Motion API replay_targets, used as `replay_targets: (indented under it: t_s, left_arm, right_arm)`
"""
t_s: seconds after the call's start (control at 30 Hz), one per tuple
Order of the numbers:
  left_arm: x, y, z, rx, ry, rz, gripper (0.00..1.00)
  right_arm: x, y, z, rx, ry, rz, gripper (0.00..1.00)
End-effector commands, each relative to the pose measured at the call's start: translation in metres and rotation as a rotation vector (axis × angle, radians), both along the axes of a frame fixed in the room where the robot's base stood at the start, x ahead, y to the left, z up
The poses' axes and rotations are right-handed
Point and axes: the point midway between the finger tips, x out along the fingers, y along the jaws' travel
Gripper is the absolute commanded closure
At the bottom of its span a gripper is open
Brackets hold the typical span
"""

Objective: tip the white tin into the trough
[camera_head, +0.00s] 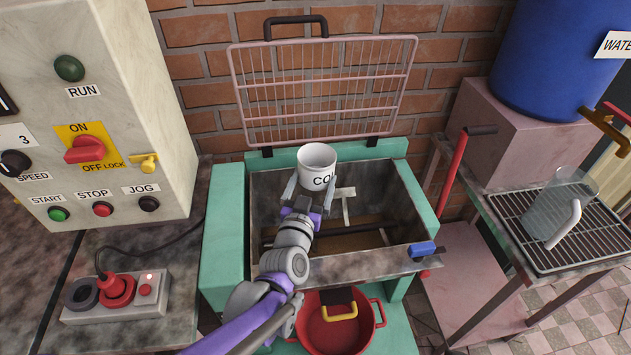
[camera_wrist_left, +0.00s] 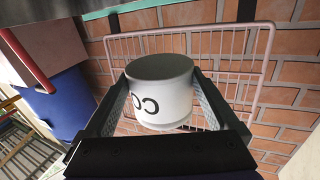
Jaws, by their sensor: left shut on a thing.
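A white tin (camera_head: 318,166) with black letters starting "CO" is held over the trough (camera_head: 262,215), close to its back wall. It is roughly upright in the head view, with its open top showing; its contents cannot be made out. My left gripper (camera_head: 305,192) is shut on the tin, one finger on each side. In the left wrist view the tin (camera_wrist_left: 160,92) sits between the two fingers (camera_wrist_left: 165,105). The trough is grey inside a green frame, with a shaft and brownish material at the bottom. My right gripper is not in view.
A pink wire guard (camera_head: 325,85) stands raised behind the trough. A control cabinet (camera_head: 110,110) is at left. A red pot (camera_head: 340,325) sits below the trough's front. A jug (camera_head: 555,210) stands on a rack (camera_head: 590,240) at right, near a blue water barrel (camera_head: 565,55).

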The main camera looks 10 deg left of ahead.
Motion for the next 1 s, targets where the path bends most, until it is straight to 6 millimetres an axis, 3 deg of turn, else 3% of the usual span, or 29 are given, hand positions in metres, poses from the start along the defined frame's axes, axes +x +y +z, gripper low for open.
replay_targets:
  t_s: [0.17,0.47,1.0]
  left_arm:
    - [0.000,0.012,0.013,0.225,0.001,0.004,0.77]
    - [0.000,0.028,0.030,0.860,0.008,0.001,0.77]
    - [0.000,0.011,0.034,1.500,0.014,-0.003,0.77]
  right_arm:
    - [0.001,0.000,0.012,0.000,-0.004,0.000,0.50]
    - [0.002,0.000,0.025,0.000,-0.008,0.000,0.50]
    - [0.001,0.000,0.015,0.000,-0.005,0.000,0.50]
